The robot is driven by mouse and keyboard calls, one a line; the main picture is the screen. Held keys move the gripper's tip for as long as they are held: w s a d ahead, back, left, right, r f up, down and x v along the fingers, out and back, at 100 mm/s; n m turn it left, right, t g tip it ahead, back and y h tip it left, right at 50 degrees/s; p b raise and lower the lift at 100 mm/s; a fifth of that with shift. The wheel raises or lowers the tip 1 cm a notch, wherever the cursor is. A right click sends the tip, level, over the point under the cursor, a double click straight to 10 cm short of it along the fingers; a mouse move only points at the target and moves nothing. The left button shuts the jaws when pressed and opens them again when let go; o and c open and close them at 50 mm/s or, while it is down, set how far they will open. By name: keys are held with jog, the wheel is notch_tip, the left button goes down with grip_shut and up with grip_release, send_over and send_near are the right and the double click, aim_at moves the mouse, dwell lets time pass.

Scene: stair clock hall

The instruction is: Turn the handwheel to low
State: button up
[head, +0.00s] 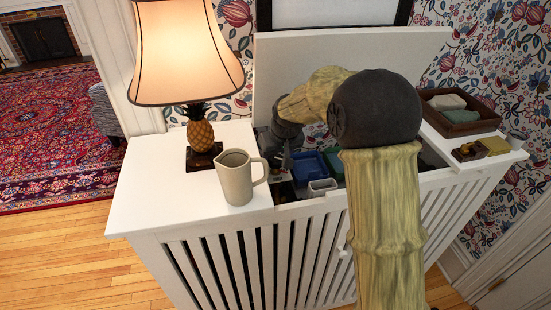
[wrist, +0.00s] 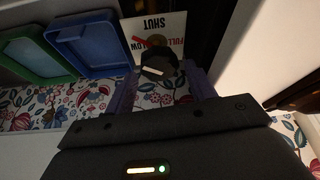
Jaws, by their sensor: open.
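The handwheel (wrist: 160,68) is a small dark knob with a pale bar across it, seen in the wrist view. Behind it is a white dial plate (wrist: 137,27) with the words SHUT, LOW and FULL, seen upside down. A red mark shows beside the wheel; what it points to is hard to tell. My gripper (wrist: 161,82) is open, its two purplish fingers on either side of the handwheel; I cannot tell whether they touch it. In the head view my gripper (head: 284,160) reaches down into the open white cabinet (head: 160,195), and the handwheel is hidden there.
A blue bin (wrist: 88,45) and a green bin (wrist: 30,55) lie beside the dial. The raised lid (head: 400,48) stands behind. A jug (head: 236,180) and a pineapple lamp (head: 200,134) stand left on the top; a brown tray (head: 474,127) sits right.

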jog(key=shift+x, duration=1.1)
jog(key=shift+c, duration=0.4)
jog(key=shift+w, duration=0.1)
jog(key=c, duration=0.6)
jog(key=shift+n, duration=0.4)
jog(key=n+p, duration=0.1)
jog(key=n, duration=0.1)
jog(key=n+y+p, duration=0.1)
jog(key=p, duration=0.1)
jog(key=shift+w+d+r+n+g+y, duration=0.1)
jog(key=shift+d+r+n+g+y, duration=0.1)
jog(key=shift+n+g+y, duration=0.15)
jog(key=shift+f+n+g+y+p, duration=0.1)
jog(key=shift+n+g+y+p, duration=0.25)
jog(key=shift+n+p, duration=0.9)
jog(key=shift+a+n, duration=0.1)
jog(key=shift+n, duration=0.2)
